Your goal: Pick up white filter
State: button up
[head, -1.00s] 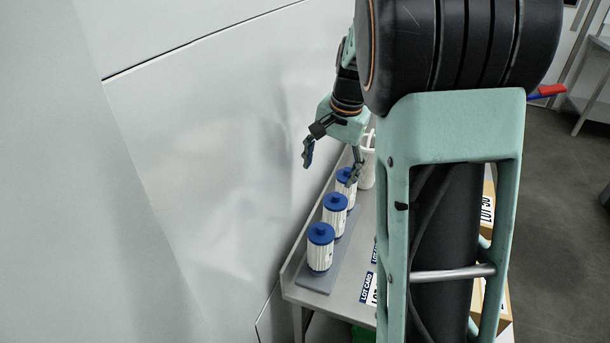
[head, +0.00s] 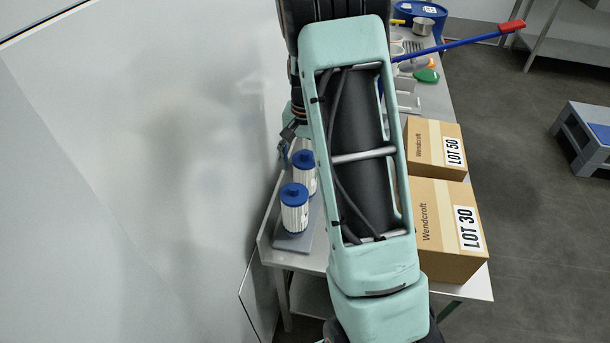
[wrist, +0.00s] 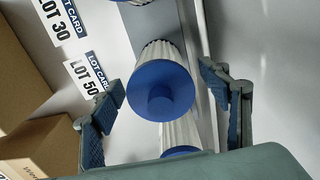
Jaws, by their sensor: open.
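White pleated filters with blue caps stand in a row on a grey tray. In the head view I see a near filter (head: 294,208) and one behind it (head: 305,174); my arm hides the rest. In the wrist view one filter (wrist: 160,85) is between the fingers of my gripper (wrist: 163,92), its blue cap facing the camera. The gripper is open, and gaps show on both sides of the cap. Parts of two more filters show at the top and bottom edges. In the head view only part of my gripper shows, left of my arm.
The grey tray (head: 292,243) lies on a metal table by the pale wall. Lot cards (wrist: 88,74) lie beside it. Two cardboard boxes (head: 440,215) stand to the right. A blue rod with a red end (head: 460,43) juts past the table's far right.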

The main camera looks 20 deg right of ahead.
jog(key=shift+f, duration=1.25)
jog(key=c, duration=1.4)
